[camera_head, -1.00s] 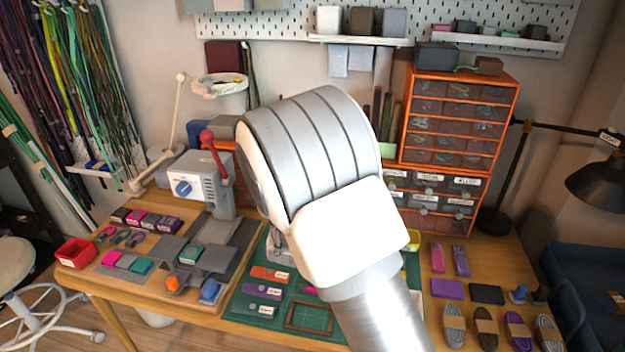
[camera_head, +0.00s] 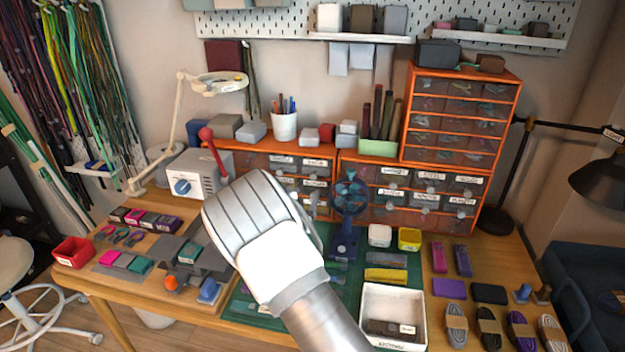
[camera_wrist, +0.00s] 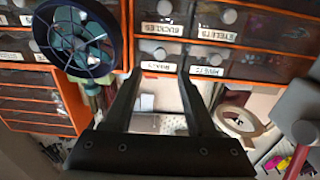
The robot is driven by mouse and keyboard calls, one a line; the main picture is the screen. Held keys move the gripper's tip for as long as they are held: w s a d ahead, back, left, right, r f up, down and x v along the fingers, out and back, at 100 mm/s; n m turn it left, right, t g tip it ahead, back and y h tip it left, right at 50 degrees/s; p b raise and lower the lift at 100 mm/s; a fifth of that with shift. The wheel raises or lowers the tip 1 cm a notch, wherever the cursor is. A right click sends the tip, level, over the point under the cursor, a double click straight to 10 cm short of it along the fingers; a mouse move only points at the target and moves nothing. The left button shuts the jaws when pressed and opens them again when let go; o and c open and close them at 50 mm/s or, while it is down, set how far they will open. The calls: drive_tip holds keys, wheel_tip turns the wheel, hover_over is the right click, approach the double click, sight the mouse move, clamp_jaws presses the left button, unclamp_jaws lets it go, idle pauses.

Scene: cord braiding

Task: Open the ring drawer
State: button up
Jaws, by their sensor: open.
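Orange-framed cabinets with clear, labelled drawers (camera_head: 425,186) stand along the back of the bench. The drawer fronts I can see look shut. In the wrist view, a drawer labelled BUCKLES (camera_wrist: 160,17) and one labelled EYELETS (camera_wrist: 228,20) are readable, with a lower row (camera_wrist: 158,52) beneath. I cannot pick out a ring label for sure. My gripper (camera_wrist: 158,78) is open and empty, its two dark fingers reaching toward the lower drawer row; contact cannot be told. In the head view my arm hides the gripper and part of the left cabinet.
A blue fan (camera_head: 350,200) stands before the cabinets, close left of my fingers in the wrist view (camera_wrist: 80,42). A white tray (camera_head: 393,303), a white box (camera_head: 380,235) and a yellow box (camera_head: 409,239) are on the bench. A grey machine (camera_head: 196,178) with a red-knobbed lever is left.

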sight(313, 177)
drive_tip(key=w, duration=0.3)
drive_tip(key=w+d, duration=0.1)
drive_tip(key=w, duration=0.5)
drive_tip(key=shift+w+d, duration=0.1)
drive_tip(key=shift+d, duration=0.3)
drive_tip(key=shift+c, duration=0.2)
clamp_jaws()
idle(0.8)
